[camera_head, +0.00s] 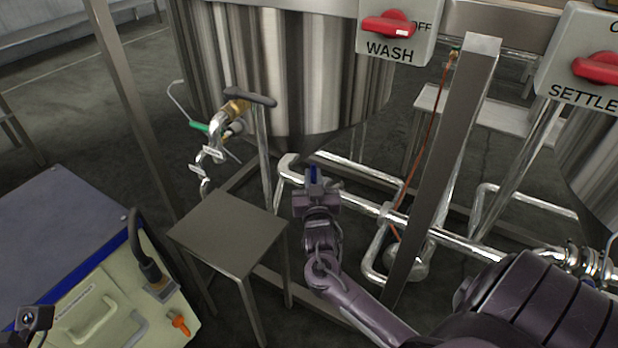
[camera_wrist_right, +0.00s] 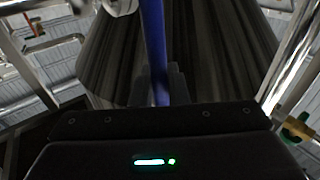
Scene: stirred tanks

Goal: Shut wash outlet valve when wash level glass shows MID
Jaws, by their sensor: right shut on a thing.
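Only a little blue shows in the head view; the valve body is hidden. I cannot make out a wash level glass or its marks.
A small steel stool (camera_head: 230,232) stands left of my right gripper. A green-handled tap (camera_head: 202,127) is on the tank's left. A steel post (camera_head: 445,165) and pipes stand to the right. A blue-topped machine (camera_head: 60,225) fills the lower left.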

